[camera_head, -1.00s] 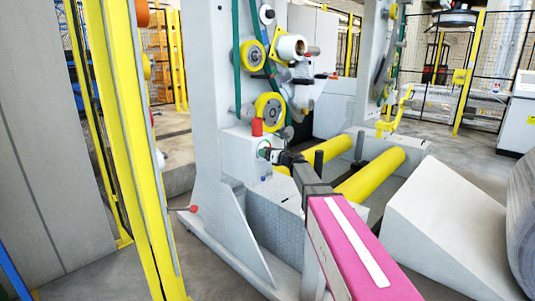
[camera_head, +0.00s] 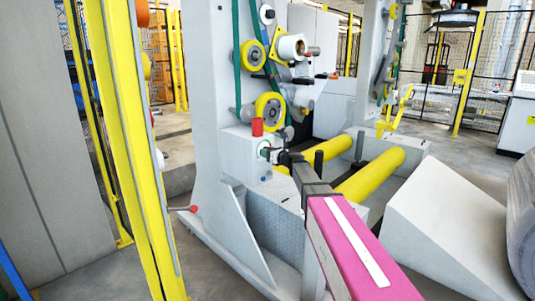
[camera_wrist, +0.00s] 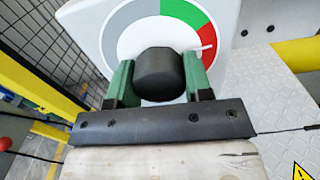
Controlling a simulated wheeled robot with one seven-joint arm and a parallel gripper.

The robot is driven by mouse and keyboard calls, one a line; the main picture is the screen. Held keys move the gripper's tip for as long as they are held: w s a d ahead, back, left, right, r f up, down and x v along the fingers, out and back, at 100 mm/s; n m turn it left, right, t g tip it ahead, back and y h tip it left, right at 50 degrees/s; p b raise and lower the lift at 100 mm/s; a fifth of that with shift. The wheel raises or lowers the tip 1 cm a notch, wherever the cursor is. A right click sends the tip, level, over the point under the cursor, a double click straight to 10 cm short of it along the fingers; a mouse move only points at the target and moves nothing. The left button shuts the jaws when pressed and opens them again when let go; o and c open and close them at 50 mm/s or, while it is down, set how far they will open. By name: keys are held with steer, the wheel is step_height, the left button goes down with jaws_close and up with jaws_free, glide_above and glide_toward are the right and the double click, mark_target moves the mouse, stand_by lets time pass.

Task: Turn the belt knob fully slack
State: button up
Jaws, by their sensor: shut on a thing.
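The belt knob (camera_wrist: 158,73) is a black, faceted knob in the middle of a round dial in the wrist view. The dial (camera_wrist: 125,43) has grey, green and red bands on a white face. In the head view my gripper (camera_head: 271,154) is at the side of the white machine box (camera_head: 246,150). The knob is mostly hidden there.
A red button (camera_head: 257,127) stands on top of the box. A red-tipped lever (camera_head: 193,208) sticks out at lower left. A yellow post (camera_head: 133,150) stands at the left. A white wedge block (camera_head: 440,215) is at the right.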

steer(key=n, duration=1.1)
steer(key=shift+d+n, duration=0.1)
steer(key=shift+n, duration=0.2)
steer(key=n, duration=0.5)
steer(key=shift+r, duration=0.1)
steer(key=n, duration=0.5)
steer(key=shift+n, duration=0.4)
steer(key=n, duration=0.5)
steer(key=shift+r+n, duration=0.1)
steer(key=shift+n, duration=0.2)
steer(key=n, duration=1)
steer(key=shift+s+n, duration=0.1)
steer(key=shift+n, duration=2.6)
